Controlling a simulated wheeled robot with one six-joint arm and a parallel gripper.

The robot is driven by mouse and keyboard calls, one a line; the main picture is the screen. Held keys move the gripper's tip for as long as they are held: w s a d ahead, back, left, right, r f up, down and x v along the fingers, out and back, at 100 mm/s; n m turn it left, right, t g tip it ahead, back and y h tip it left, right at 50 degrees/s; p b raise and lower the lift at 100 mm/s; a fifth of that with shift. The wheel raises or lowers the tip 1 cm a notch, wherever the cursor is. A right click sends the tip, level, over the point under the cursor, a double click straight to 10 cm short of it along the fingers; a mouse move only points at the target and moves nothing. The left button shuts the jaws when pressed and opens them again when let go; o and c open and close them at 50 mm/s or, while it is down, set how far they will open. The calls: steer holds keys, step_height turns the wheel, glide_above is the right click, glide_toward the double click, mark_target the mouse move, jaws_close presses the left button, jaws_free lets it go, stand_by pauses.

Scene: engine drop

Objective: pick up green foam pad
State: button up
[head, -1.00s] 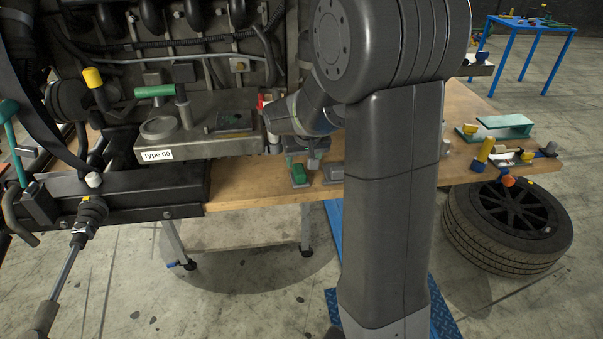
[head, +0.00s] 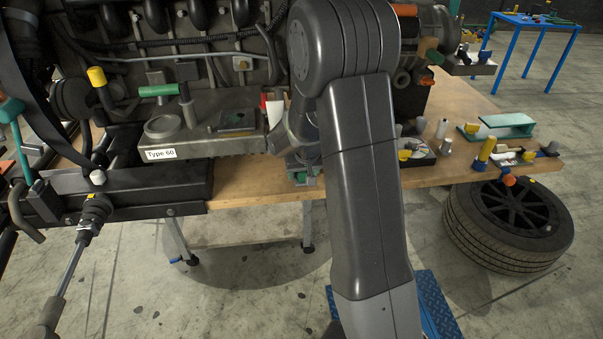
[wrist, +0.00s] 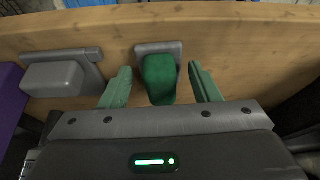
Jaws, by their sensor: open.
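The green foam pad (wrist: 160,82) sits on a small grey holder (wrist: 172,47) on the wooden bench in the wrist view. My gripper (wrist: 159,70) is open, with one green finger on each side of the pad and a visible gap on both sides. In the head view my gripper (head: 304,164) is low over the bench's front edge, largely behind my arm. Only a little green shows beneath it there, and I cannot separate pad from fingers.
A grey block (wrist: 52,78) lies left of the pad, with a purple object (wrist: 8,95) beyond it. The engine's metal ledge (head: 200,140) is close on the left in the head view. A black tray of small parts (head: 415,155) stands to the right on the bench (head: 250,186).

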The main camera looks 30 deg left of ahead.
steer(key=shift+c, duration=0.5)
steer(key=c, duration=0.9)
steer(key=shift+c, duration=0.3)
steer(key=shift+r+b, duration=0.15)
steer(key=shift+b, duration=0.15)
steer(key=shift+r, duration=0.1)
steer(key=s+d+b, duration=0.5)
steer(key=s+d, duration=0.7)
steer(key=s, duration=0.1)
steer(key=shift+d, duration=0.2)
